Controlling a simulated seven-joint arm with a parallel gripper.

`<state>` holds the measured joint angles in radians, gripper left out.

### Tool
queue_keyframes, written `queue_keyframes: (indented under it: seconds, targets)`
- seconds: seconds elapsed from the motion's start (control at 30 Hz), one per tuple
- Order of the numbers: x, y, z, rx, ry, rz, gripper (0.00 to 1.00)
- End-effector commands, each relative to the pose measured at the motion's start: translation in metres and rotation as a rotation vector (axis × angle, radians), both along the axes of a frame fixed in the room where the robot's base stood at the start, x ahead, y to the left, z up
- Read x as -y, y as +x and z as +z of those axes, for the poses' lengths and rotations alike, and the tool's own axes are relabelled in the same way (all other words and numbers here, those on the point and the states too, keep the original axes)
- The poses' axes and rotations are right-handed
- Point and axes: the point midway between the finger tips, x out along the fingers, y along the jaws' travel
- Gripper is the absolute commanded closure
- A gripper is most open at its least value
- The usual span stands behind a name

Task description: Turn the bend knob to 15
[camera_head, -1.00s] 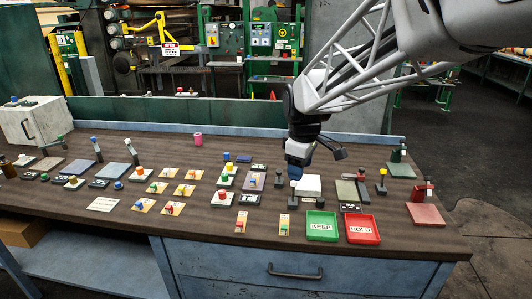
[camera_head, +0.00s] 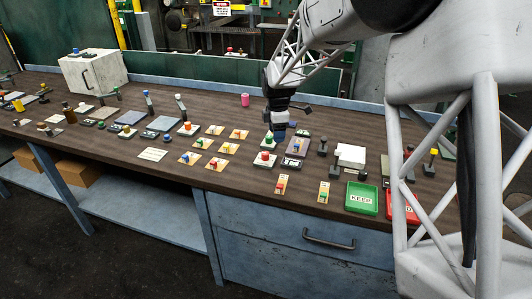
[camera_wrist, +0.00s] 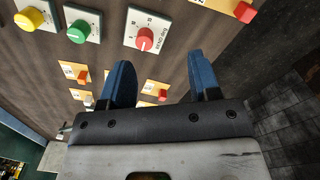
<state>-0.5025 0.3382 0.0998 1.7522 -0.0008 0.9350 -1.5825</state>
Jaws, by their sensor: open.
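My gripper (camera_head: 277,133) hangs over the group of dial knobs in the middle of the bench. In the wrist view its two blue fingers (camera_wrist: 160,60) are apart with nothing between them. A red knob (camera_wrist: 145,38) on a white dial plate lies just beyond the fingertips; a green knob (camera_wrist: 77,31) and a yellow knob (camera_wrist: 28,18) stand to its left. The head view shows the red knob (camera_head: 264,157) in front of the gripper and the green knob (camera_head: 268,141) close beside it. The plate lettering is too small to tell which is the bend knob.
Small tan plates with levers (camera_head: 201,143) lie left of the gripper. A white block (camera_head: 350,156), a green KEEP tray (camera_head: 361,198) and a red tray (camera_head: 401,207), partly hidden by my arm, lie to the right. A pink cylinder (camera_head: 245,100) stands behind.

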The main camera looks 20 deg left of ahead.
Motion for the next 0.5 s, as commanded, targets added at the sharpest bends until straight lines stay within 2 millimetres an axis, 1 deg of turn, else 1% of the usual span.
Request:
queue_keyframes:
  seconds: [0.03, 0.1, 0.2, 0.33, 0.5]
  targets:
    - [-0.012, 0.003, -0.009, -0.005, -0.003, 0.034, 0.43]
    - [-0.024, 0.008, -0.017, -0.008, -0.005, 0.077, 0.43]
    - [-0.037, 0.012, -0.026, -0.011, -0.006, 0.123, 0.43]
    - [-0.045, 0.014, -0.032, -0.014, -0.008, 0.153, 0.43]
    - [-0.047, 0.014, -0.033, -0.014, -0.008, 0.161, 0.43]
